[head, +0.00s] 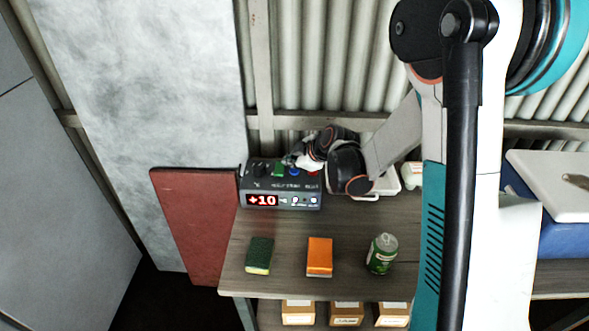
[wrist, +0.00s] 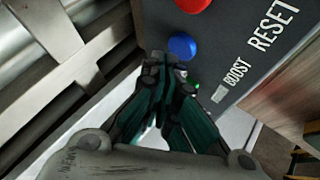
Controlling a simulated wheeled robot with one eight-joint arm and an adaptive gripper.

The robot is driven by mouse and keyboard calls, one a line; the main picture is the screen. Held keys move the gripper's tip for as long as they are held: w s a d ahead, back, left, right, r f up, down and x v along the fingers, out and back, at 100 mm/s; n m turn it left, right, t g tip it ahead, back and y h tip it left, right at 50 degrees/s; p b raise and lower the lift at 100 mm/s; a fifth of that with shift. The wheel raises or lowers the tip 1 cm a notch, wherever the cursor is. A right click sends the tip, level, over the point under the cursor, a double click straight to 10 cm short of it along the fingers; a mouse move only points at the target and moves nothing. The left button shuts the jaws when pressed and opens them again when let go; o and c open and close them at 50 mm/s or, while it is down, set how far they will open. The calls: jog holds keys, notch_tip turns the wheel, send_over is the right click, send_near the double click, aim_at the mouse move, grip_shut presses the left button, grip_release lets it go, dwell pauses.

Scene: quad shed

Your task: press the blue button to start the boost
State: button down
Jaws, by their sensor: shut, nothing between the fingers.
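The dark control box (head: 282,206) stands at the back of the bench, with a red "+10" display on its front. Its blue button (head: 294,172) sits on the top panel, between a green button (head: 278,171) and my gripper. In the wrist view the blue button (wrist: 182,46) shows clearly beside the "BOOST" label, with a red button (wrist: 192,4) near "RESET". My gripper (head: 296,161) is over the box's top. In the wrist view its fingertips (wrist: 165,62) are shut, empty and close beside the blue button; whether they touch it I cannot tell.
A green sponge (head: 259,256), an orange box (head: 320,257) and a green can (head: 382,254) stand along the bench (head: 350,223) front. A red board (head: 192,222) leans at the left. Corrugated wall lies close behind the control box. Small cartons (head: 346,315) sit below.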

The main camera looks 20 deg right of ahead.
aim_at(293, 173)
jog(key=shift+r, duration=0.25)
jog(key=shift+r+p, duration=1.65)
jog(key=shift+r, duration=0.8)
jog(key=s+r+m+h, duration=0.2)
jog(key=s+r+m, duration=0.5)
jog(key=s+r, duration=0.65)
jog(key=s+m+g+h, duration=0.1)
jog(key=s+m, duration=0.5)
jog(key=s, duration=1.3)
jog(key=shift+s+d+f+m+h, duration=0.35)
jog(key=shift+d+m+h, duration=0.05)
